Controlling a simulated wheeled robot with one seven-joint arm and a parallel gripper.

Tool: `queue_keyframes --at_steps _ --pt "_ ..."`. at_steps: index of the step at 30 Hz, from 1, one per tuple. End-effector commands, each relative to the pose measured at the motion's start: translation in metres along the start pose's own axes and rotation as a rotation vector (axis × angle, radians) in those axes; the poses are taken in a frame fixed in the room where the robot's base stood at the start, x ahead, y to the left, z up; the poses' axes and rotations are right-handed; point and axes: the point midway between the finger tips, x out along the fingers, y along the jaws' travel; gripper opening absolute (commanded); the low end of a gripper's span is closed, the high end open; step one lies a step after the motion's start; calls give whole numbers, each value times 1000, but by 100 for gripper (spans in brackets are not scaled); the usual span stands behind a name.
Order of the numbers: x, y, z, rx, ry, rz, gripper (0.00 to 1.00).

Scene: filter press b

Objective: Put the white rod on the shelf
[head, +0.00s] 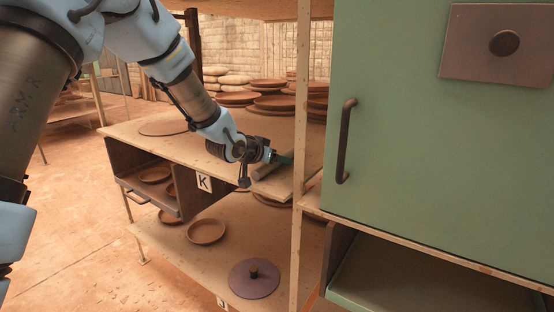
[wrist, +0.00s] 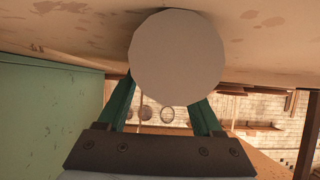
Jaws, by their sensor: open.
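My gripper (head: 283,158) is at the rod, low over the board. In the wrist view the green fingers of my gripper (wrist: 165,105) stand apart, one on each side of the rod's end. The fingertips are hidden behind that end, so I cannot tell whether either finger touches the rod.
The wooden post (head: 300,150) stands just right of my gripper. A green cabinet (head: 430,130) with a dark handle (head: 345,140) fills the right. Stacked brown plates (head: 270,103) sit farther back on the board. An open drawer (head: 150,190) hangs below, left of the K label (head: 204,183).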

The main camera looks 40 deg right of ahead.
Motion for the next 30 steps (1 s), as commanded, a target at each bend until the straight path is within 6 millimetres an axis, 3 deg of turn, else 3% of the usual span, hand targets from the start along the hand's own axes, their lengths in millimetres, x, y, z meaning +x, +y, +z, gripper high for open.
queue_keyframes --at_steps 7,21,30 --pt "-16 -1 -2 0 2 -1 67" --pt "-106 -1 -2 1 1 -2 67" --pt "-121 0 -1 0 0 0 67"
